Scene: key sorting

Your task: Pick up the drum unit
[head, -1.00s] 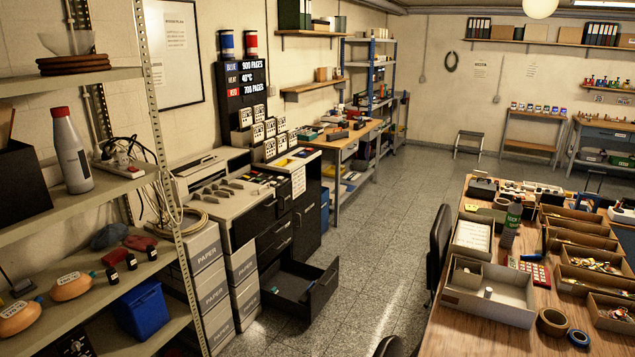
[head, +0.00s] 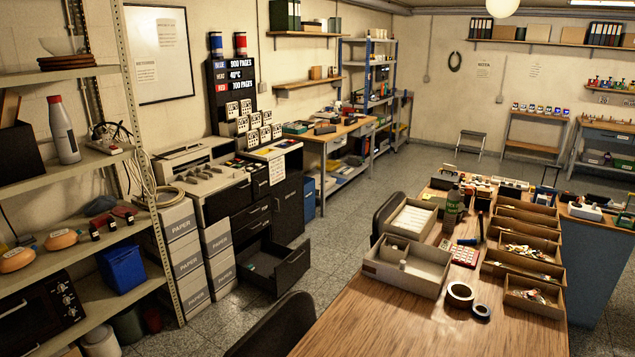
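I cannot make out for certain which thing is the drum unit. Neither of my grippers shows in the head view. A grey and white printer-like machine (head: 190,158) sits on the cabinets by the left wall. An open dark drawer (head: 275,268) juts out low from these cabinets, with a small bluish item inside that is too small to tell. Small black and red items (head: 108,222) lie on the left shelf beside two orange rounded containers (head: 62,239).
A wooden table (head: 420,320) with open cardboard trays (head: 408,268) and tape rolls (head: 460,294) fills the lower right. Dark chairs (head: 275,325) stand along its left side. Paper boxes (head: 180,255) are stacked by the metal shelf. Grey floor (head: 345,220) is free between cabinets and table.

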